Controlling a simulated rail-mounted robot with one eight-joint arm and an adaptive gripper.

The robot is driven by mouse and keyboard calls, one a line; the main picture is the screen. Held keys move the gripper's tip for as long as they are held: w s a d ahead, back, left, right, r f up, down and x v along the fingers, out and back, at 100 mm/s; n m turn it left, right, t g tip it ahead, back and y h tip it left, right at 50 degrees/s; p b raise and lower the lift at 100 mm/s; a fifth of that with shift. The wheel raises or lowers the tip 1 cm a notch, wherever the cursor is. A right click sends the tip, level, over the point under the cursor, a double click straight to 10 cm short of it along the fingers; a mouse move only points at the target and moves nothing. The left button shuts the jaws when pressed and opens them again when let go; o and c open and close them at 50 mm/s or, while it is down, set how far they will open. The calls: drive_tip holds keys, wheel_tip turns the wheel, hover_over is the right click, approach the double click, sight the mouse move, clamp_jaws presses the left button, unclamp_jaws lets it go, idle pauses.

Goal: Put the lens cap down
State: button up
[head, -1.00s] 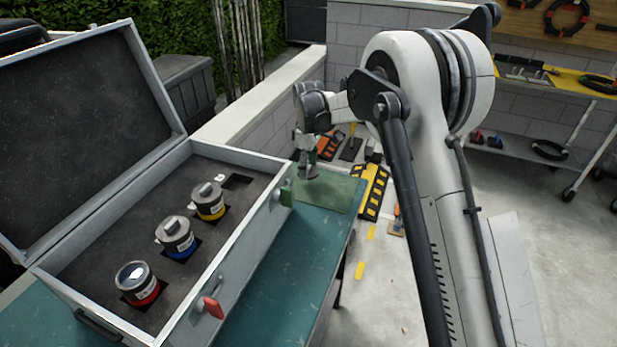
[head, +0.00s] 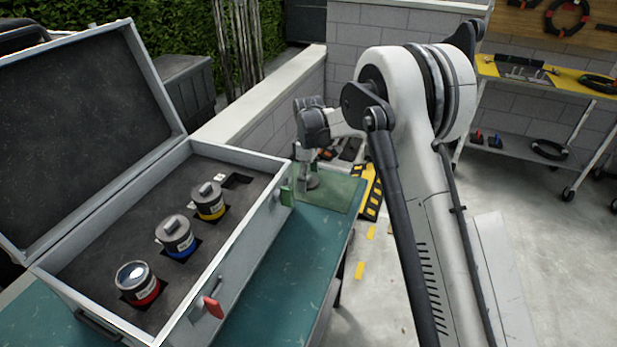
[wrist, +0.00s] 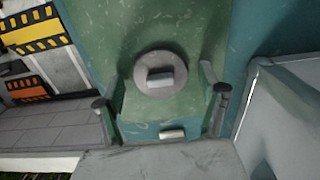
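The lens cap is a round grey disc with a raised pale tab. In the wrist view the lens cap (wrist: 160,73) appears flat on the green mat (wrist: 150,108). My gripper (wrist: 164,66) is open, with its two fingers apart on the left and right of the cap and a gap at each side. In the head view my gripper (head: 306,163) is over the green mat (head: 338,195) at the far end of the teal table. The grey cap (head: 310,182) shows just under it. Whether a fingertip touches the mat is unclear.
An open grey case (head: 245,245) stands left of my gripper, its side wall close by. It holds lenses with red (head: 137,283), blue (head: 176,236) and yellow (head: 208,201) bands, and an empty square slot (head: 237,181). The teal table (head: 283,272) is clear in front.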

sight(309, 178)
drive_tip(key=shift+r, duration=0.1)
wheel_tip(309, 178, up, 12)
drive_tip(key=s+d+r+m+t, duration=0.2)
drive_tip(key=s+d+r+m, duration=0.1)
drive_tip(key=s+d+r, duration=0.65)
drive_tip(key=s+d+r+m+t, duration=0.1)
drive_tip(key=s+d+r+m, duration=0.15)
drive_tip(key=s, duration=0.45)
drive_tip(key=s+d+r+m+t, duration=0.1)
drive_tip(key=s+d+r+m, duration=0.1)
drive_tip(key=s+d, duration=0.35)
drive_tip(key=s+d+r+m+t, duration=0.1)
drive_tip(key=s+d+r+m, duration=0.15)
drive_tip(key=s, duration=0.55)
drive_tip(key=s+d+f+m+t, duration=0.1)
drive_tip(key=s+f+m, duration=0.1)
drive_tip(key=s, duration=0.4)
drive_tip(key=s+d+f+m+t, duration=0.1)
drive_tip(key=s+f+m, duration=0.1)
drive_tip(key=s, duration=0.4)
drive_tip(key=shift+d+f, duration=0.35)
drive_tip(key=shift+f, duration=0.55)
drive_tip(key=shift+a, duration=0.1)
